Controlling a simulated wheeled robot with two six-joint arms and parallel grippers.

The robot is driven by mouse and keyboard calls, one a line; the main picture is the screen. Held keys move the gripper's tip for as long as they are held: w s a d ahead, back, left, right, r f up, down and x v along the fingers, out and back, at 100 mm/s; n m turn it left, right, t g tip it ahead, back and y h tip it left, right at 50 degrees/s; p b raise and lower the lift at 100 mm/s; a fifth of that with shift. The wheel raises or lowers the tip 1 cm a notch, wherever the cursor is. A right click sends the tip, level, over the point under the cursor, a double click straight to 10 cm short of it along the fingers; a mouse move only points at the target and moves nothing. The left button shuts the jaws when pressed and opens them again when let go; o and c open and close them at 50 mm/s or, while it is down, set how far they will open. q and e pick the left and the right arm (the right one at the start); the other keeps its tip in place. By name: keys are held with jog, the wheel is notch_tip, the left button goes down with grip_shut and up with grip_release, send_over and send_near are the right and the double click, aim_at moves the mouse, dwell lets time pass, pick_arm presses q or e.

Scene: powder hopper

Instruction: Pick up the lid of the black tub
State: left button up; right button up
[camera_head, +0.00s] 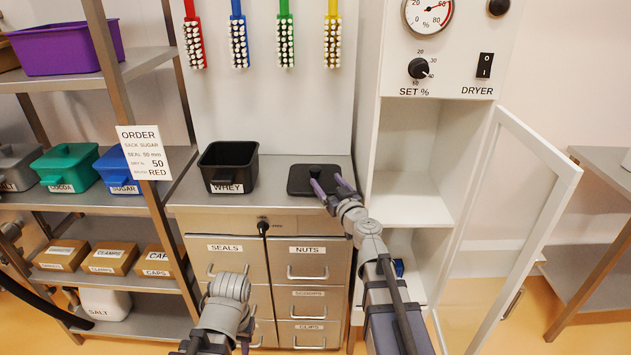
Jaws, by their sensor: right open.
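The black tub (228,168), labelled WHEY, stands open on the left of the metal cabinet top. Its black lid (301,181) lies flat beside it on the right, with a knob in its middle. My right gripper (331,184) is open, its two purple fingers spread over the lid's right part. The knob lies just beyond the fingertips, and nothing is between the fingers. I cannot tell whether a finger touches the lid. My left arm (229,289) shows low in front of the drawers; its gripper fingers are not visible.
The cabinet top (272,198) has bare room between tub and lid. The dryer (412,193) stands close on the right, its door (521,138) swung open. A shelf (83,207) with tubs and boxes stands on the left. Several brushes (285,40) hang behind.

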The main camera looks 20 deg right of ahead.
aim_at(317, 173)
jog(key=shift+w+a+f, duration=0.1)
jog(key=shift+w+a, duration=0.1)
jog(key=shift+w, duration=0.8)
jog(key=shift+w+a+f, duration=0.1)
jog(key=shift+w+a, duration=0.1)
jog(key=shift+w, duration=0.8)
jog(key=shift+w+a+f, duration=0.1)
jog(key=shift+w+a, duration=0.1)
jog(key=shift+w, duration=0.8)
jog(key=shift+r, duration=0.1)
jog(key=shift+s, duration=0.1)
jog(key=shift+c, duration=0.4)
grip_shut()
